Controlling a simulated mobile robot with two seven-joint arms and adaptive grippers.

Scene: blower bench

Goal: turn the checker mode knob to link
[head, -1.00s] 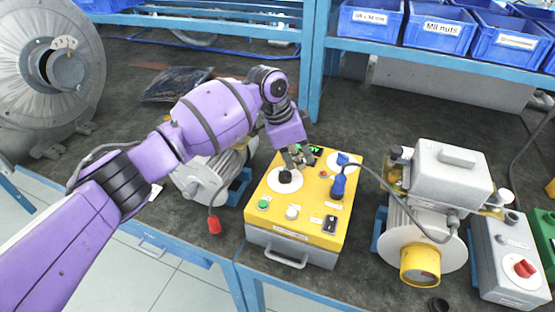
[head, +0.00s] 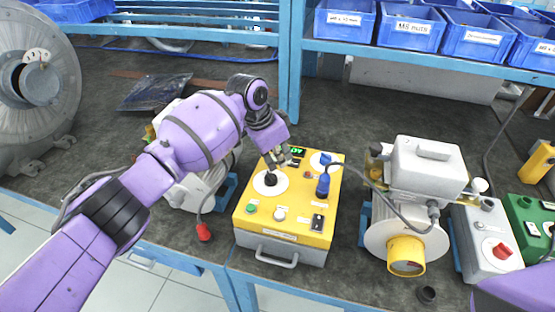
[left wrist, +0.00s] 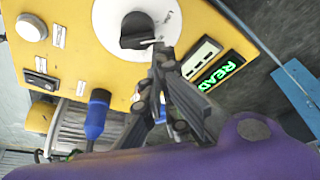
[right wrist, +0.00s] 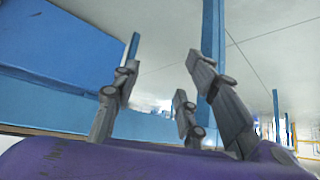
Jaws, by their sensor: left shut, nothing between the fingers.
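The checker (head: 285,237) is a yellow-topped box on the bench. Its black mode knob (head: 270,179) sits on a white round dial at the back left of the top. In the left wrist view the knob (left wrist: 136,30) is at the top, its pointer towards the fingers; the dial's lettering is too small to read. My left gripper (head: 277,162) is shut and empty just above and behind the knob; I cannot tell whether it touches. Its fingers (left wrist: 158,62) overlap the dial's edge in the left wrist view. My right gripper (right wrist: 165,85) is open and empty, away from the checker.
A blue plug (head: 323,186) with a cable stands on the checker's right side. A lit green display (head: 297,151) is behind the knob. A grey-white blower (head: 425,170) stands to the right, another machine lies under my left arm. Blue bins (head: 408,27) line the shelf.

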